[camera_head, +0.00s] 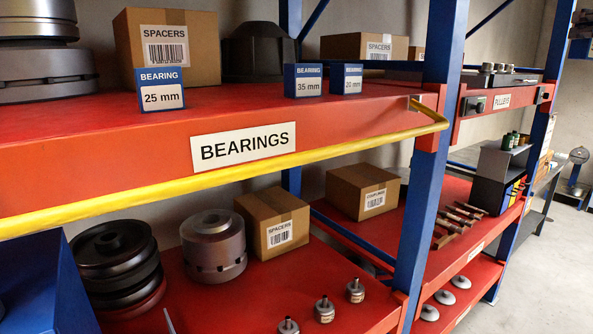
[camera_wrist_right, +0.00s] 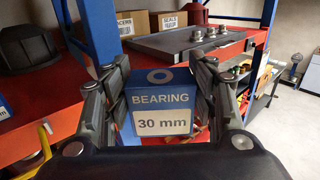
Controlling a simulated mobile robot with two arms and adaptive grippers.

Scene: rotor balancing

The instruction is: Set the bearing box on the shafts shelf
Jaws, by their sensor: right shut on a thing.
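In the right wrist view, my right gripper (camera_wrist_right: 161,97) is shut on a blue and white bearing box (camera_wrist_right: 162,112) marked "BEARING 30 mm". The box is upright between the fingers, with its label facing the camera. Neither this box nor my right gripper shows in the head view. No sign reading "shafts" is legible. Several rod-like parts (camera_head: 457,219) lie on the red lower shelf (camera_head: 446,251) of the farther rack, whose small label is too small to read. My left gripper is not in view.
The near shelf, labelled BEARINGS (camera_head: 243,147), has a yellow rail (camera_head: 200,177) along its front. It bears bearing boxes of 25 mm (camera_head: 161,90), 35 mm (camera_head: 303,81) and 20 mm (camera_head: 346,79). A blue post (camera_head: 425,200) stands before the PULLEYS shelf (camera_head: 502,101). Open floor (camera_head: 540,285) lies at right.

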